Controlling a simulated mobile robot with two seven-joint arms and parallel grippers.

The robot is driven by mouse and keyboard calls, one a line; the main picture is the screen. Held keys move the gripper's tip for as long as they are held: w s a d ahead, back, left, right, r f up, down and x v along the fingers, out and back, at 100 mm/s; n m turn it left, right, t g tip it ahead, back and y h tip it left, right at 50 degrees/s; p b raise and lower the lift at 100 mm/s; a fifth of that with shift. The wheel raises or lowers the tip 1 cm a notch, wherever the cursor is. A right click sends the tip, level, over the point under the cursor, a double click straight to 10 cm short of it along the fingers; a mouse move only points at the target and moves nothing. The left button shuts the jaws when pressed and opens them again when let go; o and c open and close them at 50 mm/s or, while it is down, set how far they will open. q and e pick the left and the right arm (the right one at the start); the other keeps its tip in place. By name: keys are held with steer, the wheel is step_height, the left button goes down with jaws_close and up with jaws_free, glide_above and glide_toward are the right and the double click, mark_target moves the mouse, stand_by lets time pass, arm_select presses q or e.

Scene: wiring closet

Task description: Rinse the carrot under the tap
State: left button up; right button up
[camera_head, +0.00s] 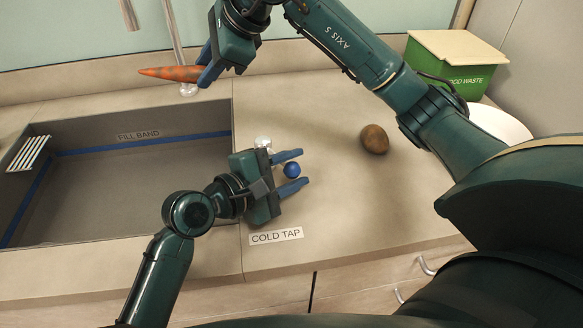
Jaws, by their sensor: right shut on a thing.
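The orange carrot (165,73) is held by its right end in my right gripper (206,72), which is shut on it. It lies roughly level behind the sink basin (140,190), its tip pointing left. A metal tap pipe (174,35) passes behind the carrot, with a round foot below. Another pipe end (129,14) hangs at the top left. No water shows. My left gripper (291,171) is open over the counter, its fingers either side of a blue ball-shaped knob (292,170). I cannot tell whether they touch it. The label "COLD TAP" (276,236) lies in front.
A brown potato-like object (374,139) lies on the counter right of the knob. A green "FOOD WASTE" bin (455,65) and a white plate (500,124) are at the right. A whitish knob (263,142) stands behind my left gripper. A striped grate (29,153) is at the basin's left.

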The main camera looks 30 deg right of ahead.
arm_select(q)
jaws_close()
steer(key=shift+a+m+g, duration=0.9)
steer(key=shift+m+g, duration=0.3)
steer(key=shift+g, duration=0.3)
steer(key=shift+o, duration=1.4)
jaws_free()
steer(key=v, duration=1.2)
